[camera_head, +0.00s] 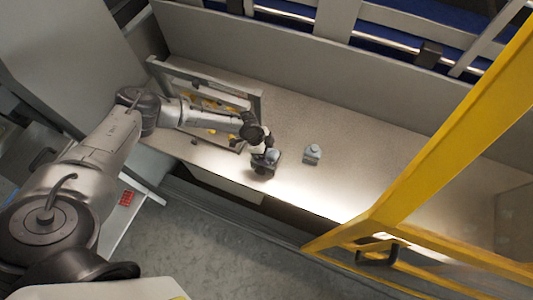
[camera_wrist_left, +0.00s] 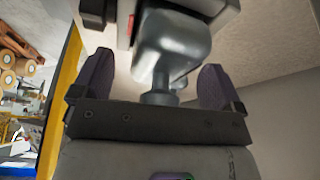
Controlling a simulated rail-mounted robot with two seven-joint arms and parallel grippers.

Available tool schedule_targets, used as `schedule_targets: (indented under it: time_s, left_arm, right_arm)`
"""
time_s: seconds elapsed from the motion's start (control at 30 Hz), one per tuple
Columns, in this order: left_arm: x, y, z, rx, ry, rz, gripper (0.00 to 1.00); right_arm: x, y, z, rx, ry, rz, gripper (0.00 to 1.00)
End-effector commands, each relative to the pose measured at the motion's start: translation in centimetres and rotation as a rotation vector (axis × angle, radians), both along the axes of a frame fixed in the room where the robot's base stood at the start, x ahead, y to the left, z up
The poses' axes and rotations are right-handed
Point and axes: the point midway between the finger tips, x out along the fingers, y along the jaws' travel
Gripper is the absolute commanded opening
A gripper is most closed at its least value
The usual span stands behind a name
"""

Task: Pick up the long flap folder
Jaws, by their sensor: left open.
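My left gripper (camera_head: 264,160) is low over the beige work surface (camera_head: 345,186), near its front edge. In the left wrist view the two purple fingers of the gripper (camera_wrist_left: 155,82) are apart. A rounded grey metal part (camera_wrist_left: 172,48) with a narrow neck stands between them; contact with the fingers is not visible. A second small blue-grey part (camera_head: 312,153) sits on the surface just right of the gripper. I cannot tell from shape alone which part is the long flap folder. My right gripper is not in view.
A grey metal frame (camera_head: 208,75) with yellow items in it lies left of the gripper, under my left arm. A yellow guard frame (camera_head: 440,135) crosses the right side. A low grey wall (camera_head: 290,60) runs behind. The surface right of the small part is clear.

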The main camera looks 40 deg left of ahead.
Motion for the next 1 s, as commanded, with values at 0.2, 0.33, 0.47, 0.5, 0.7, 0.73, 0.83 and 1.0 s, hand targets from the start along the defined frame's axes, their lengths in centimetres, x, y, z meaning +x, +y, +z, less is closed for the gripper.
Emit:
schedule_targets:
  time_s: [0.2,0.33,0.47,0.5,0.7,0.73,0.83,1.0]
  left_arm:
    - [-0.03,0.01,0.00,0.000,0.000,0.000,0.82]
    - [-0.03,0.01,0.01,0.001,0.000,0.000,0.69]
    - [-0.03,0.01,0.01,0.001,0.000,0.000,0.57]
    - [-0.03,0.01,0.01,0.001,0.000,0.000,0.53]
    - [-0.04,0.01,0.01,0.000,0.001,0.000,0.34]
    - [-0.04,0.01,0.01,0.000,0.001,0.000,0.31]
    - [-0.04,0.00,0.01,0.000,0.001,0.000,0.21]
    - [0.03,-0.03,0.09,-0.001,0.000,0.001,0.18]
  right_arm:
    - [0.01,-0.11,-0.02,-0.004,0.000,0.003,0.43]
    - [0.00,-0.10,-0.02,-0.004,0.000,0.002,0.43]
    - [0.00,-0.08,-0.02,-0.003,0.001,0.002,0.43]
    - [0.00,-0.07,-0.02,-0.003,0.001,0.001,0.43]
    - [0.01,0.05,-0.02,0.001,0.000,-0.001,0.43]
    - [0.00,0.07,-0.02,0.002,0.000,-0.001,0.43]
    - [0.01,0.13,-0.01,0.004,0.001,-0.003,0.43]
    - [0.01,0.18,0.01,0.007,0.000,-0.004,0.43]
